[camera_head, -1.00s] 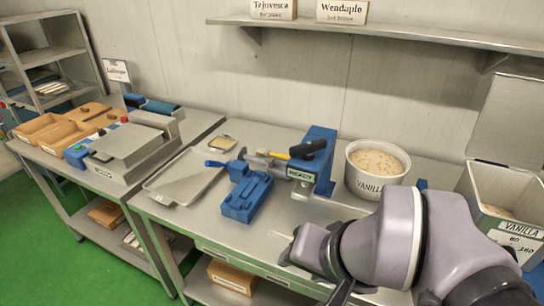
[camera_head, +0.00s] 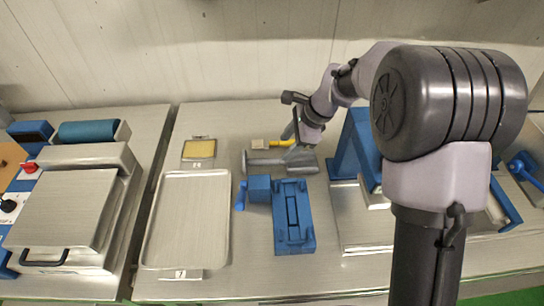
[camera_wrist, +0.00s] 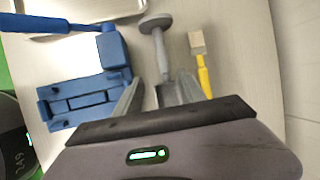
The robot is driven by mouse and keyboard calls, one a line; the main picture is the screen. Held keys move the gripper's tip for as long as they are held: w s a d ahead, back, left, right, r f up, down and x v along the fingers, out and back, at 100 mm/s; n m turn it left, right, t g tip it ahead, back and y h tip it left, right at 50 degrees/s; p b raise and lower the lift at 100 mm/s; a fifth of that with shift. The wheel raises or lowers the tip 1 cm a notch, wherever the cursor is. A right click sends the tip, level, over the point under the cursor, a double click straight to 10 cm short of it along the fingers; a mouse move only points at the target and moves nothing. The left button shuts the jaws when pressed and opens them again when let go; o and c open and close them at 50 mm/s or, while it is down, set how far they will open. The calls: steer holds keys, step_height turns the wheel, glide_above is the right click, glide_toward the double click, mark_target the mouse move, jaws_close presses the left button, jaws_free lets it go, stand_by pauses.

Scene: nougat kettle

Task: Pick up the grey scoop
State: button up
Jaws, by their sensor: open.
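The grey scoop (camera_head: 264,158) lies flat on the metal bench, behind the blue clamp-like block. Its handle with a round end points left in the head view. In the wrist view the scoop (camera_wrist: 158,45) runs from its round end down between my two fingers. My gripper (camera_head: 296,150) is open over the scoop's right part and points down. In the wrist view the fingers of my gripper (camera_wrist: 162,88) stand on either side of the scoop. I cannot tell whether they touch it. The palm hides the scoop's near end.
A yellow-handled brush (camera_wrist: 203,70) lies close beside the scoop. The blue block (camera_head: 293,222) with a crank stands in front. A metal tray (camera_head: 187,222) and a small yellow-topped plate (camera_head: 199,149) lie to the left. A blue upright (camera_head: 352,150) stands right of my gripper.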

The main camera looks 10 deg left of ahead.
mark_target(271, 160)
steer(key=b+x, duration=0.1)
steer(key=x, duration=0.5)
steer(key=b+x, duration=0.1)
steer(key=x, duration=0.1)
steer(key=b+x, duration=0.1)
steer(key=x, duration=0.2)
steer(key=shift+w+a+f+b, duration=0.2)
steer(key=shift+w+a+b, duration=0.05)
steer(key=shift+w+b, duration=0.15)
steer(key=shift+r, duration=0.2)
steer(key=shift+c, duration=0.5)
jaws_close()
